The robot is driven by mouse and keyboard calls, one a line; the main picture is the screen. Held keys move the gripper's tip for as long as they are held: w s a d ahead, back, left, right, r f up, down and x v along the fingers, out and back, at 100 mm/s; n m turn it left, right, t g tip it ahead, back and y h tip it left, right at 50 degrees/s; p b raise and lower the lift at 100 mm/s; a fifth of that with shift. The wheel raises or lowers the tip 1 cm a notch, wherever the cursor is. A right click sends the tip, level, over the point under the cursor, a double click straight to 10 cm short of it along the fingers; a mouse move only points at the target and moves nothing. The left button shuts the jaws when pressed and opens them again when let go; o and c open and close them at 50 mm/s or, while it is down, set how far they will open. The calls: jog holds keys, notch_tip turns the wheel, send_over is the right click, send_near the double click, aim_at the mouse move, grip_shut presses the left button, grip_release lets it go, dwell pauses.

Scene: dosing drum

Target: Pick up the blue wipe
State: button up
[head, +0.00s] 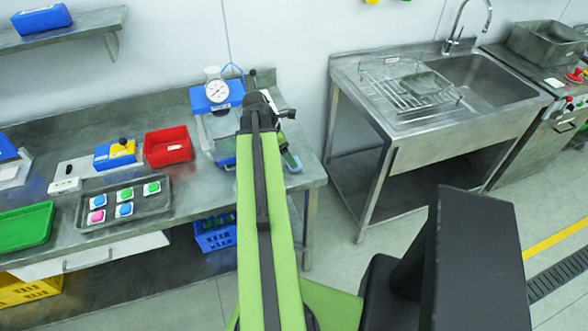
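My green arm reaches up over the bench, and my gripper (283,112) is a small dark shape above the bench's right end. Its fingers are too small and partly hidden, so I cannot tell whether it is open or shut. A small blue flat piece (292,161) shows just right of my arm at the bench's right end, below the gripper in the picture. It may be the blue wipe, but it is partly hidden by my arm and I cannot tell for sure. No contact between it and the gripper is visible.
A blue and white dial device (217,94) stands left of my wrist. A red bin (168,147), a grey tray (135,215) with several coloured pieces and a green tray (24,227) sit further left on the bench. A steel sink (478,82) stands right, across a floor gap.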

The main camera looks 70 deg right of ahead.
jog(key=b+x, duration=0.4)
jog(key=x, duration=0.1)
jog(key=shift+f+b, duration=0.2)
jog(key=shift+b, duration=0.1)
jog(key=shift+r, duration=0.2)
jog(key=shift+c, duration=0.3)
jog(key=c, duration=1.4)
jog(key=shift+o, duration=0.2)
jog(key=shift+r, duration=0.1)
